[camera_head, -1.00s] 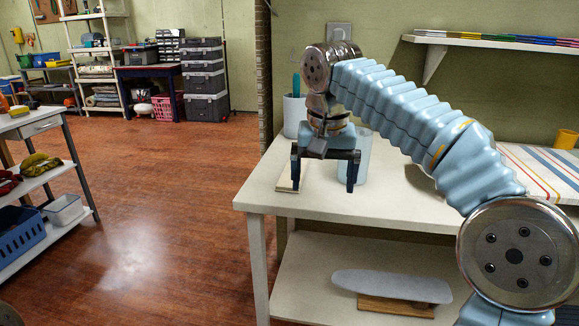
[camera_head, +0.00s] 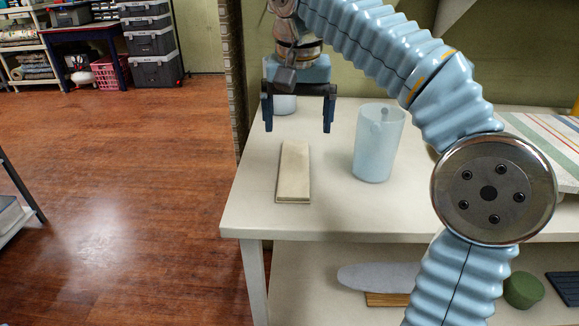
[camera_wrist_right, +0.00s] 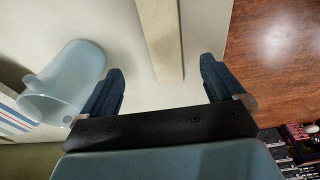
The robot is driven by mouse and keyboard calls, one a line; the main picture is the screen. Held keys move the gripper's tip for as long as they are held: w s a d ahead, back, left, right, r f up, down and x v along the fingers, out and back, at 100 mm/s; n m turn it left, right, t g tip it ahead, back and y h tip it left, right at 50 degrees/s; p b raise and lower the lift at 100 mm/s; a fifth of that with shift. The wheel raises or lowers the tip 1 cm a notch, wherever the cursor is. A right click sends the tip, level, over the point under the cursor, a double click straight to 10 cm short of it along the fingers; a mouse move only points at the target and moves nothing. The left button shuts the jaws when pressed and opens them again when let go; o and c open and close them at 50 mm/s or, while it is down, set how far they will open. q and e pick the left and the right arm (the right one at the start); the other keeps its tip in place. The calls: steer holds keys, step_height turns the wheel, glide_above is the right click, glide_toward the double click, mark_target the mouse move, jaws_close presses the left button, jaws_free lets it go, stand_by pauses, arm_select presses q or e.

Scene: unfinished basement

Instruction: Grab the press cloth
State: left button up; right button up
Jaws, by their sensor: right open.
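A flat, narrow cream folded cloth (camera_head: 293,172), which I take as the press cloth, lies near the left end of the white table (camera_head: 335,215). My right gripper (camera_head: 298,128) is open and empty, pointing down above the table behind the cloth in the head view. In the right wrist view the cloth (camera_wrist_right: 160,35) runs in from the top edge, its end reaching between the spread fingers (camera_wrist_right: 162,75). It appears apart from both fingers. My left gripper is in neither view.
A translucent pale blue pitcher (camera_head: 378,145) stands right of the cloth. A whitish pot (camera_head: 284,104) is partly hidden behind my gripper. A striped ironing surface (camera_head: 550,145) lies at the right. The lower shelf holds a grey sleeve board (camera_head: 375,275) and a green round item (camera_head: 523,291).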

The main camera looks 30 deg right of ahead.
steer(key=b, duration=0.1)
glide_above(294, 165)
steer(key=s, duration=0.2)
step_height(294, 165, down, 5)
steer(key=shift+w+a+r, duration=0.15)
steer(key=f, duration=0.1)
steer(key=w+f, duration=0.1)
steer(key=f, duration=0.1)
steer(key=f+b, duration=0.1)
steer(key=f, duration=0.1)
steer(key=shift+w+f, duration=0.2)
steer(key=shift+w, duration=0.05)
steer(key=c, duration=1.1)
steer(key=shift+r, duration=0.1)
